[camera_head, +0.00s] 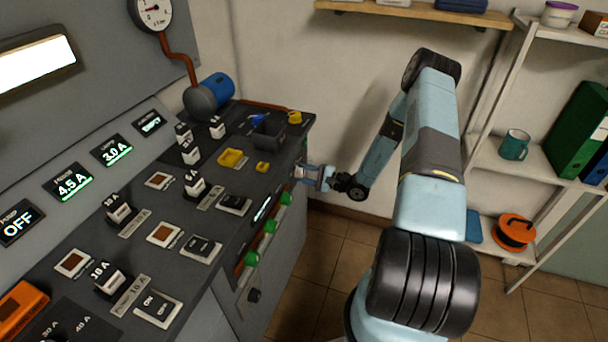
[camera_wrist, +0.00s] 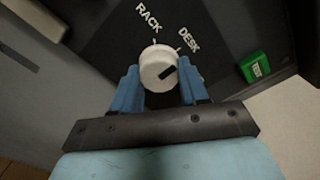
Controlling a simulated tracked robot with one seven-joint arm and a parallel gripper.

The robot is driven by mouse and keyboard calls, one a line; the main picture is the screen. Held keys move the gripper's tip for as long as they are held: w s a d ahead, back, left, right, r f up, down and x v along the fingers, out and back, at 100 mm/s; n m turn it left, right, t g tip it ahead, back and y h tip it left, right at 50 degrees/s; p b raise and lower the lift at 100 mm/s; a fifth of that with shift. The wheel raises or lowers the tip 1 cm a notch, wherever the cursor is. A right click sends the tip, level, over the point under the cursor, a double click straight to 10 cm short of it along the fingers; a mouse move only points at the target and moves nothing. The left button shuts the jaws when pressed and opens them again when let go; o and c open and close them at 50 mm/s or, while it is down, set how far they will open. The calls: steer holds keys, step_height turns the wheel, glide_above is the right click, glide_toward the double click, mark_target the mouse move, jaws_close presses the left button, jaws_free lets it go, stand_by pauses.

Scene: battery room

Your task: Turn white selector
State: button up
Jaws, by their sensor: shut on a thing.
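The white selector (camera_wrist: 158,66) is a round knob on a dark panel in the wrist view. The words RACK and DESK are printed above it, each with a short tick. A black mark on the knob's right side slants up to the right, towards the DESK side. The two blue fingers of my gripper (camera_wrist: 160,88) are shut on the knob, one on each side. In the head view my gripper (camera_head: 311,174) reaches the right end face of the console. There the knob is too small and too covered to read.
A green block (camera_wrist: 254,67) sits on the panel right of DESK. The console (camera_head: 100,213) carries several switches, and green knobs (camera_head: 269,226) line its front edge. Shelves (camera_head: 485,157) with a mug (camera_head: 515,145) stand right of my arm. The tiled floor (camera_head: 327,242) between is clear.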

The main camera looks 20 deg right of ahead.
steer(key=shift+d, duration=0.1)
steer(key=o, duration=1.1)
steer(key=shift+c, duration=0.2)
steer(key=v, duration=1.3)
steer(key=shift+s+d, duration=0.25)
steer(key=shift+f, duration=0.1)
